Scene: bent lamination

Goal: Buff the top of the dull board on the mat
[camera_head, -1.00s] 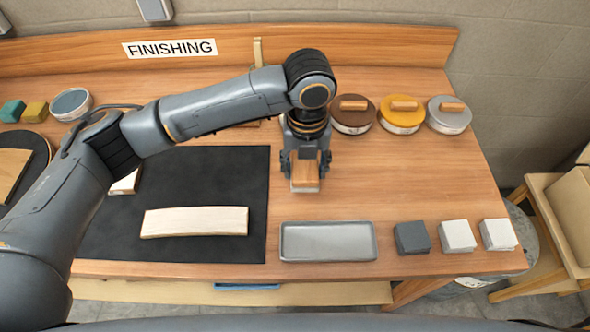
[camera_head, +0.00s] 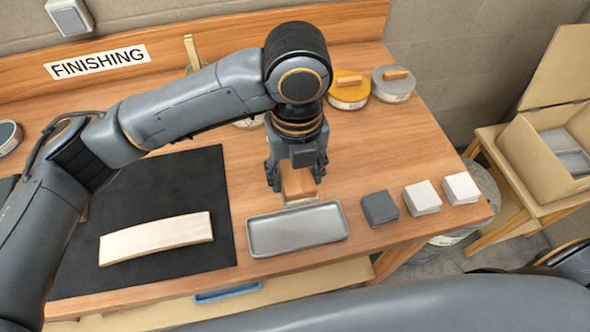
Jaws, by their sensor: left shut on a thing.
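The pale, gently bent board (camera_head: 155,238) lies on the black mat (camera_head: 200,180) on the bench. My left gripper (camera_head: 296,180) is shut on a small wooden-topped block (camera_head: 298,188) with a pale underside. It holds the block just behind the back edge of the grey metal tray (camera_head: 300,229), to the right of the mat. Whether the block touches the bench is hard to tell. My right gripper is not in view.
A dark grey block (camera_head: 380,208) and two white blocks (camera_head: 422,197) (camera_head: 461,188) sit right of the tray. Yellow (camera_head: 349,92) and grey (camera_head: 393,85) lidded tins stand at the back. An open cardboard box (camera_head: 560,145) is at the right. My left arm hides part of the mat.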

